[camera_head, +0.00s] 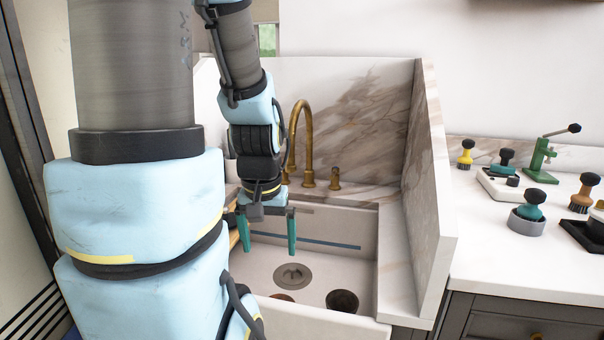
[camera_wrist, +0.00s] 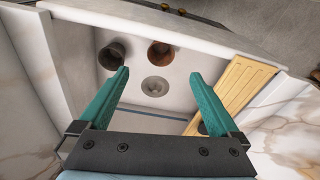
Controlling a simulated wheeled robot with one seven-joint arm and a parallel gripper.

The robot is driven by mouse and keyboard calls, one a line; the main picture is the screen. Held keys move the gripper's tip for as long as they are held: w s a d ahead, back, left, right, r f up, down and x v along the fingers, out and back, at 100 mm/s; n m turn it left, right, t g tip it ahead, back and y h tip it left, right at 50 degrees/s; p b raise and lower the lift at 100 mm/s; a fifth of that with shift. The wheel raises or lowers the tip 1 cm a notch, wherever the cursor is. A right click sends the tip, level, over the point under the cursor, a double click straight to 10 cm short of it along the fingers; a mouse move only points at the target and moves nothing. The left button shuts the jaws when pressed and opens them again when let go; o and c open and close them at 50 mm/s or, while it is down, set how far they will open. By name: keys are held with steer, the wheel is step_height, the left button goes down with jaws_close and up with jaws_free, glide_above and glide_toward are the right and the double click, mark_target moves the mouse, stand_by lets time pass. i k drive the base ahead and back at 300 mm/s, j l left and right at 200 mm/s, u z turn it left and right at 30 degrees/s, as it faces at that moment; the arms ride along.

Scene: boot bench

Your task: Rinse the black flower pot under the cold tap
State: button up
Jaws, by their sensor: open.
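The black flower pot (camera_head: 342,301) is inside the white sink (camera_head: 352,225), near its front wall and right of the drain. In the wrist view the black pot (camera_wrist: 112,55) is at upper left, beyond the left fingertip. My gripper (camera_head: 266,236) is open and empty, pointing down over the back part of the sink. In the wrist view its teal fingers (camera_wrist: 160,74) are wide apart with the drain between their tips. The brass tap (camera_head: 306,140) arches up behind the sink. A brass handle (camera_head: 335,180) stands to its right; which handle is cold I cannot tell.
A brown pot (camera_wrist: 160,52) is in the sink beside the black one. A wooden board (camera_wrist: 242,84) lies along one side of the sink. A tall marble panel (camera_head: 432,190) borders the right side. Several brushes and tampers, one a yellow brush (camera_head: 466,153), stand on the right counter.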

mark_target(335, 170)
steer(key=k+u, duration=0.35)
steer(key=k+j+u, duration=0.15)
steer(key=k+u, duration=0.2)
steer(key=l+u, duration=0.3)
steer(key=l, duration=0.2)
steer(key=k+l+u, duration=0.1)
steer(key=l+u, duration=0.15)
steer(key=l, duration=0.2)
steer(key=k+l+u, duration=0.15)
steer(key=l+u, duration=0.15)
steer(key=l, duration=0.15)
steer(key=k+l, duration=0.15)
steer(key=l, duration=0.2)
